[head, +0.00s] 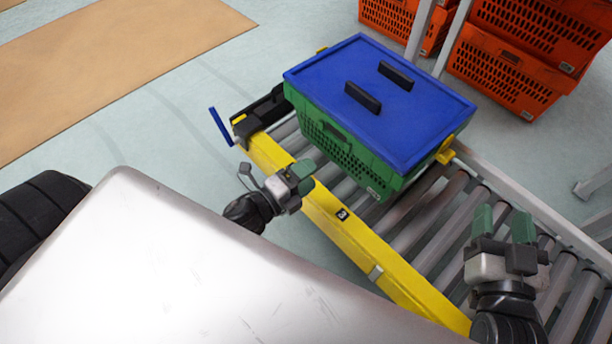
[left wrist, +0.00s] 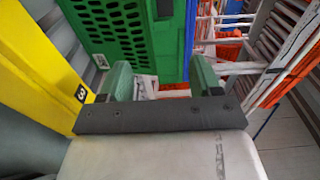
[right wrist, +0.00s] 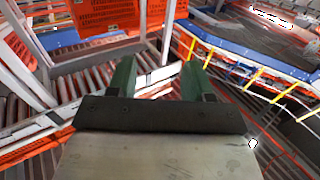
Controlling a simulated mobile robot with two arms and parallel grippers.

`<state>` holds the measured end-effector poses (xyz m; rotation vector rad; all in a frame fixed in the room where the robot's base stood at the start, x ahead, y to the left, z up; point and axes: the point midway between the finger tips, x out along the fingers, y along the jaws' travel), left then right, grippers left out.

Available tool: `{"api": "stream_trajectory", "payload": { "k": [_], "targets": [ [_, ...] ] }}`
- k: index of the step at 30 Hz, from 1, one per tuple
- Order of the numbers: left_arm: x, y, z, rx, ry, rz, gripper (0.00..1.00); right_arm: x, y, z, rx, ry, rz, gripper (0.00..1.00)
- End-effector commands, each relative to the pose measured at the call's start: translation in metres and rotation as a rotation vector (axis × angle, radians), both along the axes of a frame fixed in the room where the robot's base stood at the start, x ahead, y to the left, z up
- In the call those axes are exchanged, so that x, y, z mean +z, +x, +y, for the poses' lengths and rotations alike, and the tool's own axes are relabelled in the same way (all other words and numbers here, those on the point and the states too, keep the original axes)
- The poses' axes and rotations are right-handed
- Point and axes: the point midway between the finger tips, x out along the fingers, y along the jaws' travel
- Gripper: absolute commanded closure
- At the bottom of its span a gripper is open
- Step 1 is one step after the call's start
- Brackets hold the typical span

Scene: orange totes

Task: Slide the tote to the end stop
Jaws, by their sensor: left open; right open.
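The green tote (head: 340,140) with a blue lid (head: 330,75) and two black lid handles sits on the roller conveyor (head: 410,215), near its upper left end. A black bar (head: 262,108) crosses that end beside the tote and looks like the end stop; I cannot tell whether they touch. My left gripper (head: 300,178) is open and empty over the yellow side rail, short of the tote. In the left wrist view the tote (left wrist: 112,30) shows beyond the open fingers (left wrist: 160,80). My right gripper (head: 503,224) is open and empty above the rollers, right of the tote.
The yellow rail (head: 345,222) runs along the conveyor's near side, with a blue lever (head: 221,127) at its far end. Yellow brackets (head: 446,151) stand by the tote. Orange crates (head: 505,75) are stacked behind. Rollers right of the tote are bare.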

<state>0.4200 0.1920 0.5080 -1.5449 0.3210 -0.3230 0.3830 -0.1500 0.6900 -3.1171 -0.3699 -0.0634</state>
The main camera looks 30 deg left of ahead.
Motion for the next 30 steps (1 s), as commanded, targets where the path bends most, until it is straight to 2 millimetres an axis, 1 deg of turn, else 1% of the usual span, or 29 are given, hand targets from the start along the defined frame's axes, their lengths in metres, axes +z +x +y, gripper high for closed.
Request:
{"api": "stream_trajectory", "payload": {
  "k": [5, 8, 15, 21, 25, 30],
  "targets": [
    [0.0, 0.008, -0.004, -0.001, -0.001, -0.001, 0.36, 0.002, 0.0, 0.0, 0.001, 0.004, -0.018, 0.49],
    [0.0, 0.022, -0.009, 0.0, 0.0, -0.002, 0.36, 0.005, 0.0, 0.001, 0.003, 0.012, -0.047, 0.49],
    [-0.001, 0.063, -0.027, 0.0, -0.001, -0.002, 0.36, 0.018, 0.0, 0.003, 0.01, 0.041, -0.157, 0.49],
    [-0.001, 0.088, -0.038, 0.0, -0.002, 0.001, 0.36, 0.029, -0.002, 0.005, 0.014, 0.063, -0.239, 0.49],
    [-0.001, 0.096, -0.042, 0.0, -0.001, 0.0, 0.36, 0.033, -0.003, 0.005, 0.016, 0.071, -0.269, 0.49],
    [-0.001, 0.1, -0.043, 0.001, -0.001, 0.002, 0.36, 0.035, -0.004, 0.005, 0.016, 0.075, -0.281, 0.49]
  ]
}}
